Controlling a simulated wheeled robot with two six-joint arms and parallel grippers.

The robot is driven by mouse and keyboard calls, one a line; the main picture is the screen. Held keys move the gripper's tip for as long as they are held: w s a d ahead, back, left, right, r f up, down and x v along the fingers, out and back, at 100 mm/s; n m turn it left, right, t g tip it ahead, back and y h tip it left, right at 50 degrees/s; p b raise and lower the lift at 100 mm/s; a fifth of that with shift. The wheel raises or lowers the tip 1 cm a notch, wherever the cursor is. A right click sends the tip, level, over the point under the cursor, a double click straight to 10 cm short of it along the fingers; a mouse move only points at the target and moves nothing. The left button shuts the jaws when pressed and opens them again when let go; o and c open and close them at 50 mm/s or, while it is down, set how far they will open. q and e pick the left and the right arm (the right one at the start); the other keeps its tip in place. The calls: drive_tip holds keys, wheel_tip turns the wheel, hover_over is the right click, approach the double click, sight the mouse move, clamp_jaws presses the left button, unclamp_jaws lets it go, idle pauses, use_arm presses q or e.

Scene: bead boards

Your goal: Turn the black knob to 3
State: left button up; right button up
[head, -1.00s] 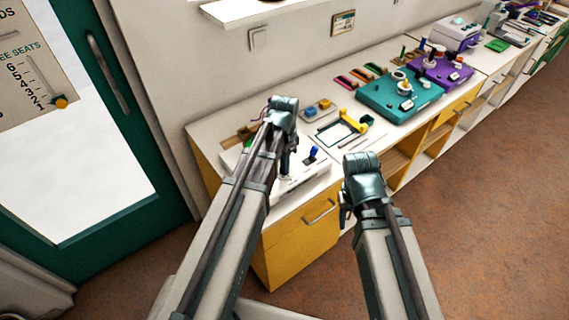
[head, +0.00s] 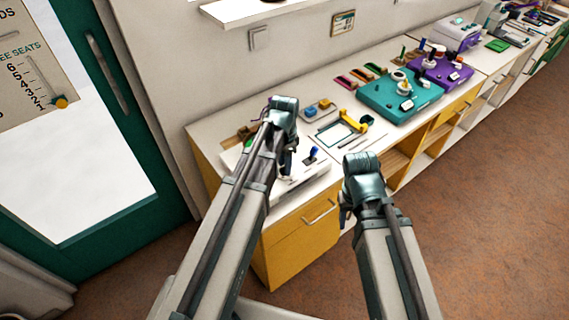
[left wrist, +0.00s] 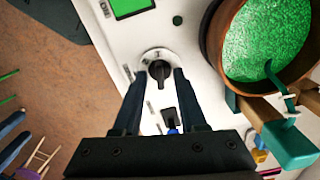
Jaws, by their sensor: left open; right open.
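The black knob (left wrist: 159,73) sits on a pale round dial on a white panel in the left wrist view. Its bar points roughly up and down the picture. My left gripper (left wrist: 160,79) is open, with one finger on each side of the knob; I cannot tell whether they touch it. In the head view my left gripper (head: 287,168) is over the white unit (head: 303,180) at the near end of the counter, and the arm hides the knob. My right gripper (head: 344,213) is open and empty in front of the counter.
A brown tub of green beads (left wrist: 268,40) stands close to the left gripper. A green screen (left wrist: 130,7) and a blue-tipped lever (left wrist: 172,122) are near the knob. A yellow-handled board (head: 345,132) and a teal board (head: 385,98) lie farther along the counter.

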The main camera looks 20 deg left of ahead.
use_arm(q)
wheel_tip(320, 180, up, 14)
drive_tip(key=p, duration=1.3)
drive_tip(key=shift+f, duration=0.15)
drive_tip(key=s+d+f+n+b, duration=0.1)
drive_tip(key=s+d+n, duration=0.2)
drive_tip(key=s+d, duration=0.2)
drive_tip(key=s+d+f+n+y+b, duration=0.1)
drive_tip(key=s+d, duration=0.4)
drive_tip(key=s, duration=0.5)
drive_tip(key=shift+d+f+n+b, duration=0.45)
drive_tip(key=shift+f+n, duration=0.25)
drive_tip(key=shift+n, duration=0.3)
